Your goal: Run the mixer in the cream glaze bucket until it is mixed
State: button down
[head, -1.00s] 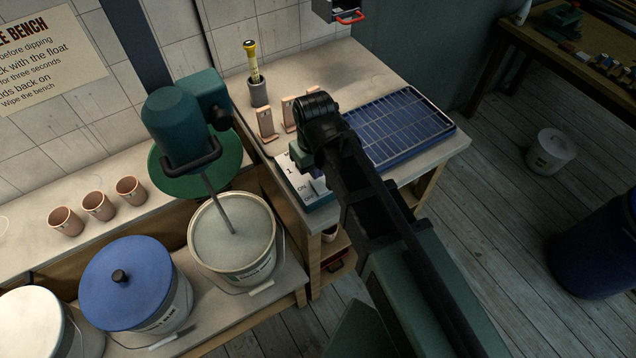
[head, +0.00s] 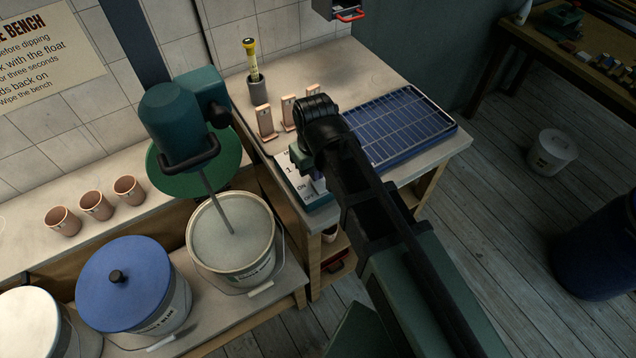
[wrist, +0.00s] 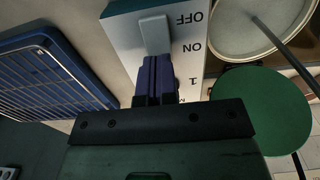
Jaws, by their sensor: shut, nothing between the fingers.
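The mixer (head: 176,122) is a teal motor head above the cream glaze bucket (head: 264,262); its thin shaft (head: 217,206) reaches into the pale glaze (head: 215,240). The glaze surface looks smooth and even; I cannot tell if the shaft turns. The switch box (wrist: 189,68) has a pale face marked ON, OFF and 1, with a grey rocker (wrist: 154,34). My gripper (wrist: 153,62) is shut and empty, its fingertips at the near end of the rocker; I cannot tell if they touch. In the head view my arm hides part of the box (head: 293,178).
A blue rack (head: 402,128) lies on the bench beside the switch box. A green disc (head: 228,172) is behind the bucket. A blue-lidded bucket (head: 125,285) and a white-lidded one (head: 30,318) stand to the left, with clay cups (head: 96,206) behind.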

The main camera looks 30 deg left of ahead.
aim_at(319, 185)
jog(key=shift+f+b, duration=0.65)
jog(key=shift+f, duration=0.05)
jog(key=shift+r, duration=0.1)
notch_tip(319, 185, up, 7)
jog(key=p, duration=0.7)
jog(key=shift+r, duration=0.1)
jog(key=shift+s+d+f+m, duration=0.2)
jog(key=shift+s+d+m, duration=0.25)
jog(key=shift+d, duration=0.3)
jog(key=w+d+m, duration=0.3)
jog(key=d, duration=1)
jog(key=w+d+m, duration=0.3)
jog(key=d+m, duration=0.1)
jog(key=d, duration=1)
jog(key=w+d+m, duration=0.3)
jog(key=d+m, duration=0.1)
jog(key=d, duration=1)
jog(key=shift+w, duration=0.2)
